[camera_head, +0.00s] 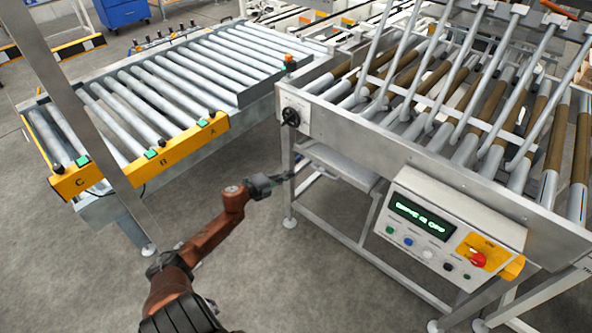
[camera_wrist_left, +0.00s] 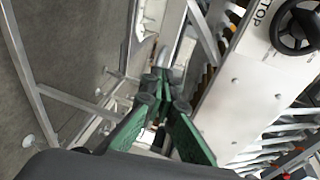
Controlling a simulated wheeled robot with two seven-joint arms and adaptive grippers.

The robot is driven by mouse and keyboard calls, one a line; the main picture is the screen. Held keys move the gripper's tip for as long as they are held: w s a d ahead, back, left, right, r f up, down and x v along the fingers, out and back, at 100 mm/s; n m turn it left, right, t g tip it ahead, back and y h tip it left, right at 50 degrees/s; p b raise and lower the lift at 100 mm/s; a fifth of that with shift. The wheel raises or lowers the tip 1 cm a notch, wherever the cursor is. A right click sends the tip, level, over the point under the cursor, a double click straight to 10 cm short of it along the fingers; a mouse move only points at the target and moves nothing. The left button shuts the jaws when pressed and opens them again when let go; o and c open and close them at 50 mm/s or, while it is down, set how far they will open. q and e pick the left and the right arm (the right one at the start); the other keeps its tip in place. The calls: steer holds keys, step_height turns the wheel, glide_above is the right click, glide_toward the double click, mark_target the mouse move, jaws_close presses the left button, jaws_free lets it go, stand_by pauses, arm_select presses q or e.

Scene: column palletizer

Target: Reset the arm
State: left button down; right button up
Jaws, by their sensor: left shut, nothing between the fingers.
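My left arm comes in from the lower left in the head view, brown with dark joints. My left gripper (camera_head: 285,177) is shut and empty, held in the air in front of the machine frame, below the black handwheel (camera_head: 291,116). In the left wrist view the gripper (camera_wrist_left: 163,85) shows its green-padded fingers meeting at the tips, with nothing between them. The handwheel also shows in the left wrist view (camera_wrist_left: 299,27), at the upper right beside the fingers. My right gripper is in neither view.
A roller machine (camera_head: 345,118) stands on the right, with a control panel (camera_head: 440,232) carrying a lit display and a red stop button (camera_head: 478,260). A roller conveyor (camera_head: 160,85) with yellow end plates stands at the left. Grey floor (camera_head: 290,290) is clear around my arm.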

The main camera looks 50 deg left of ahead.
arm_select(q)
steer(key=v, duration=0.3)
steer(key=p+v, duration=0.1)
steer(key=shift+s+d+r, duration=0.15)
steer(key=shift+s+d, duration=0.1)
steer(key=shift+d, duration=0.1)
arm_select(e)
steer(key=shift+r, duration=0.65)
